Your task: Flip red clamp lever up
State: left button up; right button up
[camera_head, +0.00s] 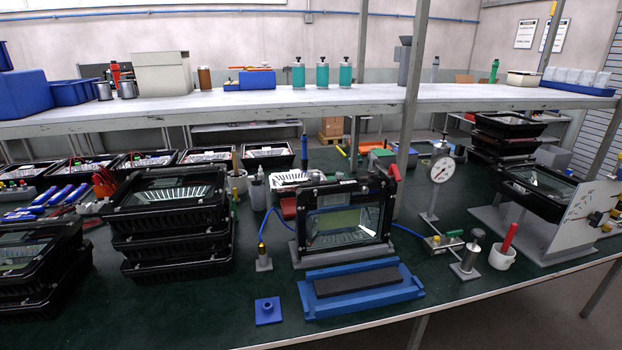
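A floodlight housing (346,217) with a black frame and a glass front stands upright on a grey base in the middle of the table. A red lever (394,172) shows at the housing's upper right corner, beside a dark clamp-like part. The lever is small in this view, and its exact angle and how it joins the clamp are hard to tell. Neither of my grippers shows in the head view, and nothing covers the lever.
A blue tray with a black pad (362,283) lies in front of the housing. A dial gauge (442,170) on a stand and a white cup (502,258) with a red handle are to the right. Stacked housings (170,222) stand left. A shelf post (411,105) rises close behind the lever.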

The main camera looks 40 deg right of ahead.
aim_at(394, 169)
jog(key=z, duration=1.85)
jog(key=i+l, duration=0.1)
jog(key=l, duration=0.15)
jog(key=i+l, duration=0.1)
jog(key=l, duration=0.2)
